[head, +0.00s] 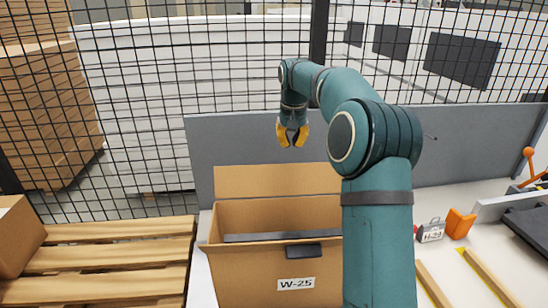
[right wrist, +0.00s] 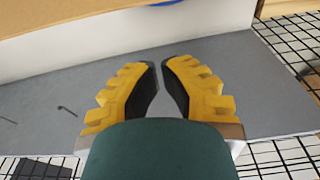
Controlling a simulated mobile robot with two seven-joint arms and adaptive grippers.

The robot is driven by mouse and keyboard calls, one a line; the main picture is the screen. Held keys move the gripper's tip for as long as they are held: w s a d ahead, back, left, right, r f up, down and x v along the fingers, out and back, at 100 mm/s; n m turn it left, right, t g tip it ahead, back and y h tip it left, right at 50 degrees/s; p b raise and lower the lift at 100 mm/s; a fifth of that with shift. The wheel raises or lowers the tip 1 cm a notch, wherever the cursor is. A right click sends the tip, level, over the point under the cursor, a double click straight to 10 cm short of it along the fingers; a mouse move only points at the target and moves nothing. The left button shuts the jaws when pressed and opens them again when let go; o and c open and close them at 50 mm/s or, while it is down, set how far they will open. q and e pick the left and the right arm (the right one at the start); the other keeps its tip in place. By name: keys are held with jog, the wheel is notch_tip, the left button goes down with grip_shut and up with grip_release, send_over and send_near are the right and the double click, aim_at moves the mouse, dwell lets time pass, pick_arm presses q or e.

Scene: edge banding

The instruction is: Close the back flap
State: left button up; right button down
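The cardboard box (head: 245,279) stands open on the worktop, with a W-25 label (head: 296,283) on its front. Its back flap (head: 270,181) stands up along the far edge, in front of a grey panel. Dark grey contents (head: 262,237) show inside; my arm hides the box's right part. My right gripper (head: 292,141) hangs fingers down above and behind the back flap, apart from it. Its yellow fingers are open and empty, with a gap between the tips in the right wrist view (right wrist: 160,80). A brown cardboard edge (right wrist: 70,18) crosses the top there. My left gripper is out of view.
The grey panel (head: 450,145) runs behind the box, with black wire fencing beyond. A wooden pallet (head: 110,258) lies at left with another carton (head: 15,236). At right are an orange item (head: 459,223) and a small H-labelled case (head: 430,232).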

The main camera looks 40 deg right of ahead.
aim_at(291, 167)
jog(key=shift+s+a+f+b, duration=0.2)
jog(key=shift+s+f+b, duration=0.05)
jog(key=shift+f, duration=1.05)
jog(key=shift+s+a+f+b, duration=0.15)
jog(key=shift+s+f+b, duration=0.15)
jog(key=shift+f, duration=0.95)
jog(key=shift+s+a+f+b, duration=0.2)
jog(key=shift+s+f, duration=0.05)
jog(key=shift+f, duration=1.05)
jog(key=shift+s+r+b, duration=0.1)
jog(key=shift+b, duration=0.5)
jog(key=shift+a+r+t+h, duration=0.1)
jog(key=shift+r+t+h, duration=0.05)
jog(key=shift+t+h, duration=0.15)
